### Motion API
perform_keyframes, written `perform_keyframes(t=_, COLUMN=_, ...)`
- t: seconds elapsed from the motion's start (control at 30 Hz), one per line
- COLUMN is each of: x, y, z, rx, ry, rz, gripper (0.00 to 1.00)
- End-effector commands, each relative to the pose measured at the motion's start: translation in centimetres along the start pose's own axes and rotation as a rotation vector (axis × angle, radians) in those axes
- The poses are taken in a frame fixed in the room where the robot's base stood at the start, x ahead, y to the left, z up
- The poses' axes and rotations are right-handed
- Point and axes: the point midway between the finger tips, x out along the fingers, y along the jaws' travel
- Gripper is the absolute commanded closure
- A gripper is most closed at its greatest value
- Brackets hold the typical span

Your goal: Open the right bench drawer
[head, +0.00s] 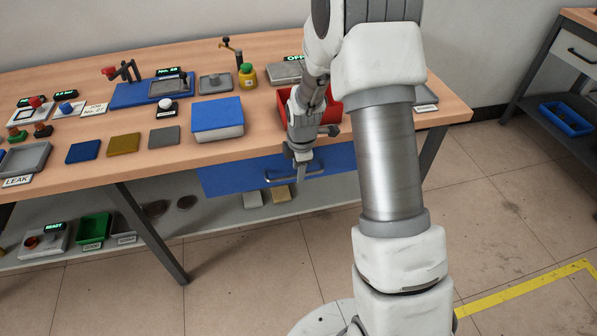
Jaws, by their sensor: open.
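The blue bench drawer (235,178) sits under the right part of the wooden bench top, and I see no clear gap above its front. Its grey bar handle (285,178) runs across the front. My gripper (302,168) points down just in front of the drawer, with its fingertips at the right part of the handle. The jaws are open. The fingers overlap the handle in this view, so I cannot tell whether they touch it or straddle it. My arm hides the right end of the drawer front.
The bench top (125,190) holds a blue box (217,119), a red bin (331,108) behind my wrist, and several small devices and plates. A lower shelf (222,212) carries small blocks. A bench leg (150,232) stands left of the drawer. The floor in front is clear.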

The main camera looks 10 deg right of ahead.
Motion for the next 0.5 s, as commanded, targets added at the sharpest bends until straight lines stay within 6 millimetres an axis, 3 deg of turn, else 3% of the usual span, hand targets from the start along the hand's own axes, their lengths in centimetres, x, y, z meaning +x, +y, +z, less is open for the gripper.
perform_keyframes(t=0.33, x=0.39, y=0.01, z=0.01, rx=0.001, ry=0.000, rz=0.000, gripper=0.55)
perform_keyframes(t=0.5, x=0.38, y=0.00, z=0.01, rx=0.001, ry=0.000, rz=0.000, gripper=0.86)
